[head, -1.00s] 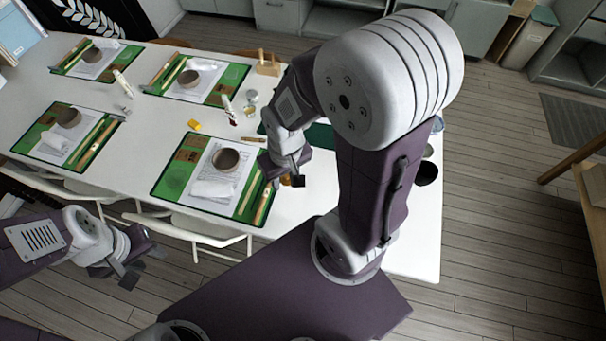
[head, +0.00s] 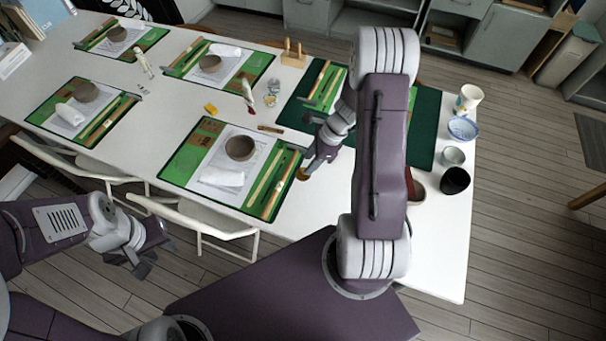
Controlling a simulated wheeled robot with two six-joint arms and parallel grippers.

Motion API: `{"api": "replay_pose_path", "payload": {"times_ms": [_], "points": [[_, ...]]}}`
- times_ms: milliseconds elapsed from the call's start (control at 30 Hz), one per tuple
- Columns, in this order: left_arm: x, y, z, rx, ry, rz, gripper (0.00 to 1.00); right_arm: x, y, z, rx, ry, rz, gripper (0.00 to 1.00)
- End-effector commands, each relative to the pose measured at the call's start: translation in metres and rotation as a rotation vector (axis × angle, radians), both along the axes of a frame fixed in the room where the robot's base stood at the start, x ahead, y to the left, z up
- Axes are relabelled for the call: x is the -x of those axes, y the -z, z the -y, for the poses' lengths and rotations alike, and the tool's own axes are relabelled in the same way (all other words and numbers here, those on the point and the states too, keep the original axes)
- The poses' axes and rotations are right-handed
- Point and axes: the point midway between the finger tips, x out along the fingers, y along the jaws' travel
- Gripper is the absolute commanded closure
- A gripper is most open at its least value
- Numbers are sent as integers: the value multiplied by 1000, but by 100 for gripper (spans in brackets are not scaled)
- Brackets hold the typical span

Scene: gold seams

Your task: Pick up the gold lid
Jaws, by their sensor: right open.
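A small gold-orange round thing (head: 302,174), which may be the gold lid, lies on the white table beside the green mat's right edge. My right gripper (head: 306,168) is open, pointing down right over it and partly covering it; I cannot tell whether they touch. A small dish or jar with gold in it (head: 270,100) stands further back on the table. My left gripper (head: 150,260) hangs in front of the table at the lower left, apart from everything, and looks open and empty.
Green mats (head: 181,170) carry brown bowls (head: 239,148), white cloths and wooden sticks. A dark cup (head: 455,180), a blue bowl (head: 463,128) and a white mug (head: 468,99) stand at the right edge. A chair (head: 205,222) is at the front. My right arm hides part of the table.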

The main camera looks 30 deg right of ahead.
Motion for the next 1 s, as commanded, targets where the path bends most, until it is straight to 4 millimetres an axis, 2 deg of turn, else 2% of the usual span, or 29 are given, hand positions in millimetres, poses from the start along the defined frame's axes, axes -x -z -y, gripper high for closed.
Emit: {"api": "replay_pose_path", "payload": {"times_ms": [67, 300, 600, 700, 767, 1000], "points": [[0, 1, 0, 0, 0, 0, 64, -1, 4, -1, 0, 0, -1, 58], [0, 10, 0, 0, 0, 0, 64, -11, 44, -11, 1, -4, -1, 58], [0, 10, 0, 0, 0, 0, 64, -13, 48, -13, 1, -3, 1, 58], [0, 10, 0, 0, 0, 0, 64, -12, 48, -13, 1, -3, 1, 86], [0, 10, 0, 0, 0, 0, 64, -12, 48, -13, 1, -3, 1, 100], [0, 10, 0, 0, 0, 0, 64, -12, 48, -13, 1, -3, 1, 100]]}}
